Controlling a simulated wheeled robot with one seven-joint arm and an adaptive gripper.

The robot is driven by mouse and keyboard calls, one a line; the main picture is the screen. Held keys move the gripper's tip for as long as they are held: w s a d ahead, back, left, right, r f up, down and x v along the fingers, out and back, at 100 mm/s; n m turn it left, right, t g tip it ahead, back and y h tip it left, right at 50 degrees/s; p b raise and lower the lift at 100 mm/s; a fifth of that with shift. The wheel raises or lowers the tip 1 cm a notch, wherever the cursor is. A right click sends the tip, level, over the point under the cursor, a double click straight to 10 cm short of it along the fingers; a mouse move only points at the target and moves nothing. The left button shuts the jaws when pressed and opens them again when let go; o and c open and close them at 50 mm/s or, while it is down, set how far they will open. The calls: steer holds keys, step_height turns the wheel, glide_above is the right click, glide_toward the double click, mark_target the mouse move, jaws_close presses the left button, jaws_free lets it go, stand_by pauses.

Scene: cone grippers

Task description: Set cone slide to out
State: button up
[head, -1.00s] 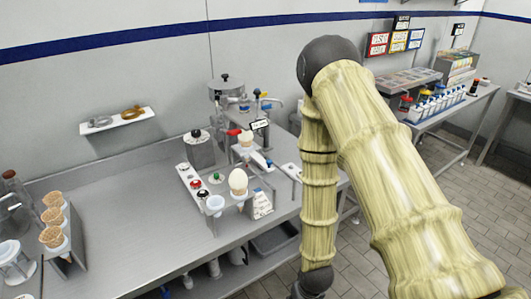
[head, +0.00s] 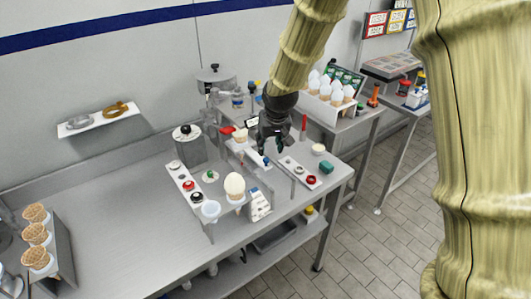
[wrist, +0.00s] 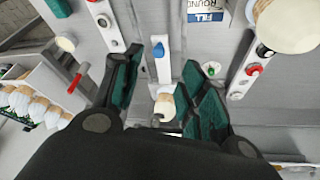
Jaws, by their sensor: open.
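What looks like the cone slide is a narrow white rail with a blue knob (head: 266,161) at its near end, in the middle of the steel bench. In the wrist view the blue knob (wrist: 158,49) and white rail (wrist: 163,72) lie between my fingers. A cone with a pale top (head: 240,135) stands at the rail's far end and also shows in the wrist view (wrist: 164,106). My gripper (head: 273,148) is open, pointing down above the rail, with nothing in it. Whether it touches the knob I cannot tell.
A white panel with red and black knobs (head: 188,186) and a large egg-shaped piece (head: 235,184) stand left of the rail. Another white panel with a red knob (head: 299,172) lies to the right. A rack of cones (head: 328,98) stands behind right.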

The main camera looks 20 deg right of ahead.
mark_target(266, 159)
steer(key=shift+w+p+x, duration=0.15)
steer(key=shift+p+x, duration=0.8)
steer(key=shift+x, duration=1.6)
steer(key=shift+w+p+x, duration=0.2)
steer(key=shift+p+x, duration=0.7)
steer(key=shift+x, duration=1.65)
steer(key=shift+r, duration=0.15)
jaws_close()
